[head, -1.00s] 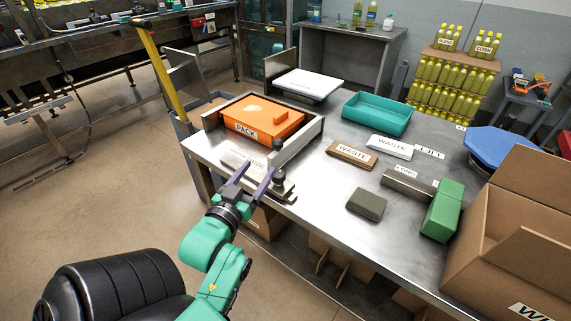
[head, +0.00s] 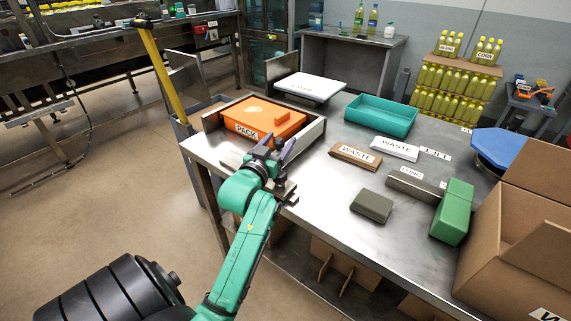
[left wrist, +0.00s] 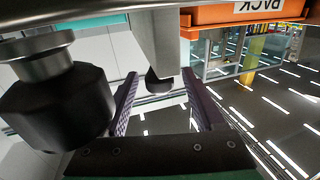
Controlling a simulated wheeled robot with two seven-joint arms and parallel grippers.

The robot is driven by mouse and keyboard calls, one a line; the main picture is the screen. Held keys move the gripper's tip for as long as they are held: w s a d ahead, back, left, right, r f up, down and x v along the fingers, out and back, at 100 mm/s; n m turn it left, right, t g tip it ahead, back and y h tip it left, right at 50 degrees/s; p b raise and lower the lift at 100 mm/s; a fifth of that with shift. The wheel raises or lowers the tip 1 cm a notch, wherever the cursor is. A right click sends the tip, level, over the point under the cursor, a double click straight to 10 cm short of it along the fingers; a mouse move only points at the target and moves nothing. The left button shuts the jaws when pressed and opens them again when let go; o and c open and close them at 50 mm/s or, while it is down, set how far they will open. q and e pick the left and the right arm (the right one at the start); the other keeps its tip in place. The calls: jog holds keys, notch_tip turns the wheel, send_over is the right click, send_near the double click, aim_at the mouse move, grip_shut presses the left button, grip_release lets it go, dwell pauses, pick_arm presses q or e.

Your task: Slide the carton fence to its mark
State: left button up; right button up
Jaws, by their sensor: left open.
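The orange PACK carton (head: 262,117) sits in a low frame at the table's left end. A pale grey bar, which looks like the carton fence (head: 310,136), runs along its right side; in the left wrist view the fence's pale end (left wrist: 153,40) has a black knob (left wrist: 158,82) beneath it. My left gripper (head: 279,143) is at the fence's near end, open, with its fingers on either side of the black knob. Contact cannot be told. A larger metal-and-black knob (left wrist: 52,95) is close beside the fingers. A white lettered label near the carton is mostly hidden by my arm.
The metal table (head: 330,210) is bare between the fence and grey block.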

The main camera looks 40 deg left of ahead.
pick_arm(q)
grip_shut()
jog(key=shift+s+a+p, duration=0.1)
jog(key=shift+a+p, duration=0.3)
jog(key=shift+a, duration=2.2)
jog(key=shift+o, duration=0.2)
grip_release()
jog(key=b+v, duration=0.1)
jog(key=v, duration=0.9)
jog(key=shift+f, duration=0.15)
jog(key=p+v, duration=0.2)
jog(key=v, duration=0.2)
jog(key=shift+s+d+r, duration=0.1)
jog(key=shift+s+r, duration=0.1)
jog(key=shift+s, duration=0.05)
